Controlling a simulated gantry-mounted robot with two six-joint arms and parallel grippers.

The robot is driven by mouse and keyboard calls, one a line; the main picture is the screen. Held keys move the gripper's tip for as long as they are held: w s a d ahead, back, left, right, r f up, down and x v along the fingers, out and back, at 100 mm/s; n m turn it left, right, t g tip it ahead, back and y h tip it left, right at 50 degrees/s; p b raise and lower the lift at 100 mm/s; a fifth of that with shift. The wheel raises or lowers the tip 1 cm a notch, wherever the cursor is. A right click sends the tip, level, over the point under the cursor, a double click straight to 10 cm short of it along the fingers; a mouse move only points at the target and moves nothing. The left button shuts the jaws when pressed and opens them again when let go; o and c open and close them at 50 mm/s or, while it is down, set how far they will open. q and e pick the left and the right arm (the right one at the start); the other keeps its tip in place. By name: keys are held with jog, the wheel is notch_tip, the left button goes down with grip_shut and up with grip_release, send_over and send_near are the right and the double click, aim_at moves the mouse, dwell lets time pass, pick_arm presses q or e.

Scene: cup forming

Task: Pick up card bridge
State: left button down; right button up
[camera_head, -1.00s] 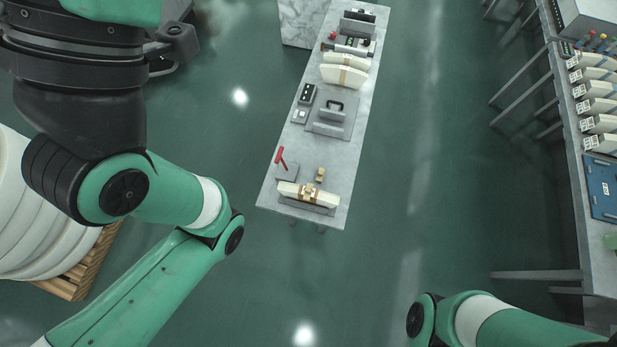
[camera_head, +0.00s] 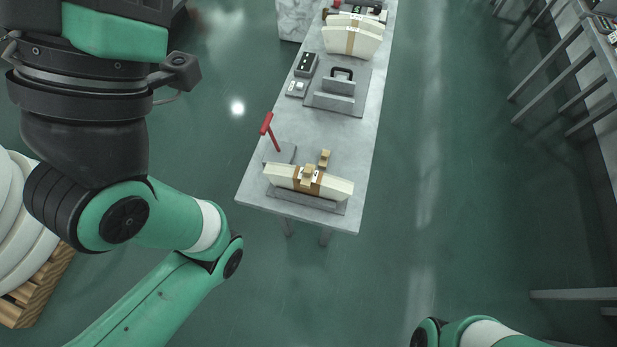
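A fanned stack of cream cards (camera_head: 335,186) with a brown band lies on a grey plate at the near end of the narrow grey table (camera_head: 262,190). A small tan block (camera_head: 308,174) sits at the middle of the stack, and a second tan block (camera_head: 325,157) stands just behind it. I cannot tell which of these is the card bridge. Green links of my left arm show at the left and a link of my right arm at the bottom right. Both grippers are outside the view, and nothing of mine touches the stack.
A red-handled lever (camera_head: 267,124) stands beside the stack. Farther back are a grey fixture with a black handle (camera_head: 338,88), a control box (camera_head: 305,64) and another banded card stack (camera_head: 352,38). A pallet (camera_head: 35,290) with white rolls is at left.

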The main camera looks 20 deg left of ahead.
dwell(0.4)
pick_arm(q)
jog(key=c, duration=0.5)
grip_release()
